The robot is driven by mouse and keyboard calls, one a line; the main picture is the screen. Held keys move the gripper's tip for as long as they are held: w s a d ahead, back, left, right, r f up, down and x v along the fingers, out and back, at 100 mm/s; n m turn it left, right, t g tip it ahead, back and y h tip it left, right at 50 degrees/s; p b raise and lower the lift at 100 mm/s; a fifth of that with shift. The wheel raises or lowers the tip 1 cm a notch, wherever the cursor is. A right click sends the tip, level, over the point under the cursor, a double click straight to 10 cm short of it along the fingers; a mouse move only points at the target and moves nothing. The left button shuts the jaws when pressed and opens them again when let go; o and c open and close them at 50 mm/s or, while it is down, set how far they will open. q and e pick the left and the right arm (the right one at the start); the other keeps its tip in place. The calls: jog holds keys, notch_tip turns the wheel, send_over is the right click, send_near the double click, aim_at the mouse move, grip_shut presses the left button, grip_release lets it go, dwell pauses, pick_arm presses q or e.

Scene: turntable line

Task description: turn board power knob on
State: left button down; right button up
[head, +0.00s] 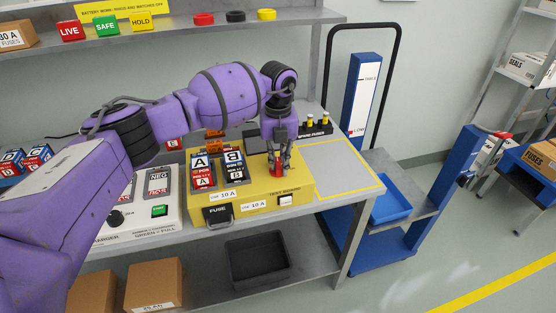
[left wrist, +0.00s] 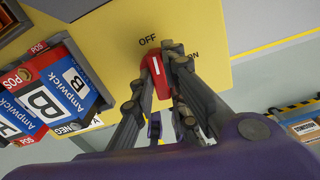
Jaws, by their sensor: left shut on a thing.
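The red power knob (left wrist: 155,72) sits on the yellow test board (head: 300,188), between the printed OFF and ON labels. Its white line points up toward OFF in the left wrist view. My left gripper (head: 279,160) reaches down from above, its fingers on both sides of the knob. In the left wrist view, the left gripper (left wrist: 158,68) is shut on the knob, and its fingers hide part of it. In the head view, only a little of the red knob shows between the fingers. My right gripper is in neither view.
Two batteries, A (head: 202,172) and B (head: 234,168), stand on the board left of the knob. A charger (head: 128,226) is at the left. A holder with fuses (head: 318,130) stands behind the board. The bench (head: 345,172) right of the board is clear.

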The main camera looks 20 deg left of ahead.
pick_arm(q)
jog(key=m, duration=0.2)
jog(key=shift+m, duration=0.4)
jog(key=m, duration=1)
jog(key=shift+m, duration=0.9)
jog(key=shift+m+b, duration=0.3)
jog(key=shift+m, duration=0.6)
jog(key=c, duration=1.7)
grip_release()
jog(key=shift+c, duration=0.2)
